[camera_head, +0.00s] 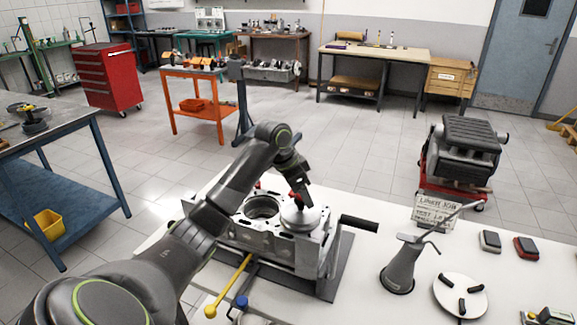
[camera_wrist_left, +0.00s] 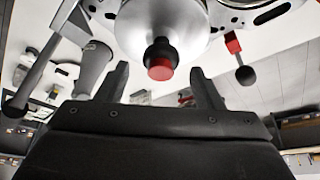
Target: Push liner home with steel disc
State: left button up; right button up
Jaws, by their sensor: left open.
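The steel disc (camera_head: 312,218) sits over the right bore of the grey engine block (camera_head: 290,255). It is also at the top of the left wrist view (camera_wrist_left: 190,22), with a dark, red-tipped knob (camera_wrist_left: 161,58) at its centre. My left gripper (camera_head: 299,202) is above the disc, and in the left wrist view (camera_wrist_left: 160,72) its two fingers are apart, with the knob between and just beyond their tips. Nothing is clamped. The liner under the disc is hidden, so I cannot tell how deep it sits. My right gripper is out of view.
The block's left bore (camera_head: 262,208) is open. On the white table are a yellow-handled tool (camera_head: 235,280), a grey oil can (camera_head: 400,268), a white round plate with black pads (camera_head: 461,308) and a sign (camera_head: 434,212). A black-gripped handle (camera_head: 359,223) juts right from the block.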

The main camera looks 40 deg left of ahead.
pick_arm(q)
jog(key=b+v, duration=0.2)
jog(key=v, duration=1.2)
jog(key=shift+s+r, duration=0.2)
jog(key=shift+r, duration=0.15)
jog(key=shift+a, duration=0.15)
